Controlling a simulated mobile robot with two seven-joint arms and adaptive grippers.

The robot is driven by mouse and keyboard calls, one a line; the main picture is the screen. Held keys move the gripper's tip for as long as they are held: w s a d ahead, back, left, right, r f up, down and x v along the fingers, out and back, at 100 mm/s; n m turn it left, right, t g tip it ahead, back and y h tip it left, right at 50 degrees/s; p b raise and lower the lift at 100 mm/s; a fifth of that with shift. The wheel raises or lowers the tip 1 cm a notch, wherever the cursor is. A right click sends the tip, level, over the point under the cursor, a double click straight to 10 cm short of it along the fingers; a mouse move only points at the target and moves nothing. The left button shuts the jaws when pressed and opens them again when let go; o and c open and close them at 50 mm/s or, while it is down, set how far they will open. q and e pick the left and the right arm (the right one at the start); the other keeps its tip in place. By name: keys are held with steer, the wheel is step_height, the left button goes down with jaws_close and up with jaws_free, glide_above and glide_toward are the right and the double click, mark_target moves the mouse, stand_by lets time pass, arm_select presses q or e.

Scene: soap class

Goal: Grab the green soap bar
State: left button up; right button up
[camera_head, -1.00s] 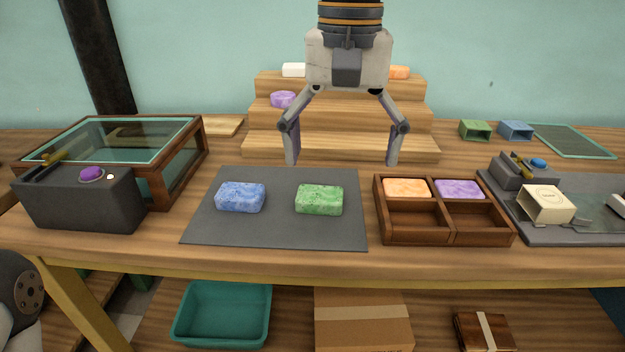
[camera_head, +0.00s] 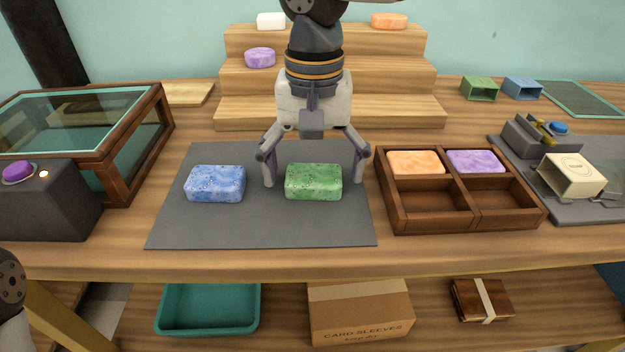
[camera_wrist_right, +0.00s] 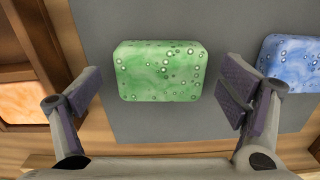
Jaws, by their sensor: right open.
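The green soap bar (camera_head: 313,182) lies flat on the grey mat (camera_head: 265,225). It also shows in the right wrist view (camera_wrist_right: 160,70), between my spread fingers and apart from both. My right gripper (camera_head: 314,183) is open and low over the mat, one finger on each side of the green soap. A blue soap bar (camera_head: 215,184) lies on the mat to the left, outside the gripper, with the left finger in the gap between the two bars. Part of my left arm shows at the lower left edge; its gripper is out of view.
A wooden divided tray (camera_head: 460,228) right of the mat holds orange and purple soaps in its back compartments. A wooden stepped stand (camera_head: 330,110) with soaps is behind. A glass-topped case (camera_head: 75,130) and a dark button box (camera_head: 45,210) stand at left. The mat's front is clear.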

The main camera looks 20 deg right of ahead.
steer(key=c, duration=1.3)
